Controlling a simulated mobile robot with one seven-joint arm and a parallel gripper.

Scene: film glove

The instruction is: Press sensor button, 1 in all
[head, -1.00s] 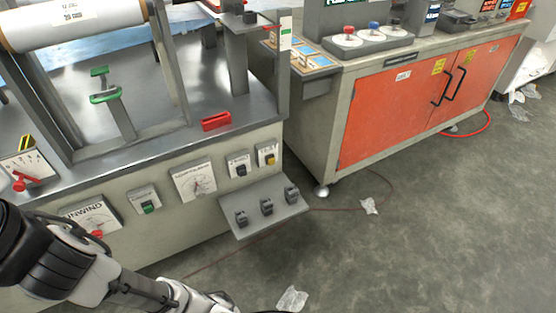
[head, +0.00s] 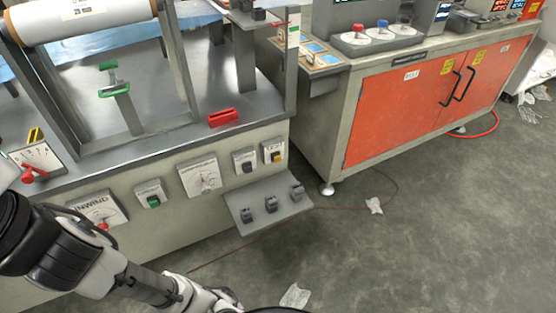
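I cannot tell which control is the sensor button, as most labels are too small to read. The grey machine front carries a plate with a green button (head: 153,202), a dial plate (head: 204,178), a plate with a dark switch (head: 246,163) and a plate with a yellow-marked switch (head: 273,155). A plate marked "UNWIND" (head: 97,208) with a red knob is at the left. Three small black pedal-like blocks (head: 271,203) stand on a low grey shelf. My arm crosses the lower left, in front of the machine. My gripper is not in view.
An orange-doored cabinet (head: 430,105) with red, blue and white knobs on top stands right of the machine. A red block (head: 223,117) lies on the machine deck. A cable and plastic scraps (head: 374,205) lie on the floor. The grey floor at lower right is otherwise clear.

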